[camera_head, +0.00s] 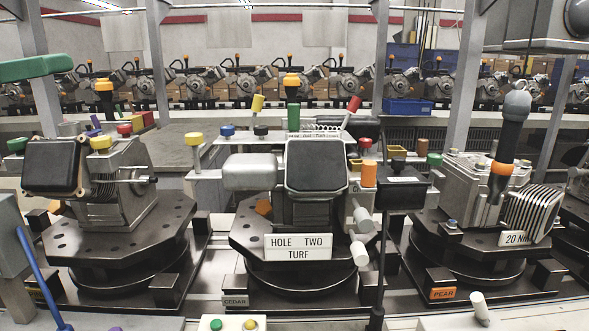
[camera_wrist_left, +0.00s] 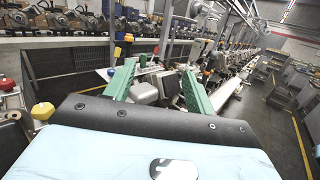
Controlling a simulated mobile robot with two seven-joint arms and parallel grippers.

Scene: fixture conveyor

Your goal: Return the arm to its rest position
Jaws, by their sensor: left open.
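My left gripper (camera_head: 62,65) shows at the upper left edge of the head view as a green finger; the rest of it is cut off. In the left wrist view, the left gripper (camera_wrist_left: 158,70) has two green fingers spread wide apart, with nothing between them. It is raised and stands clear of the fixtures. My right gripper does not show in either view.
The middle fixture (camera_head: 316,168) carries a sign (camera_head: 298,247) reading HOLE TWO TURF. A left fixture (camera_head: 120,185) and a right fixture (camera_head: 470,190) stand beside it on dark turntables. Upright posts (camera_head: 466,75) rise behind. A blue bin (camera_head: 407,107) stands further back.

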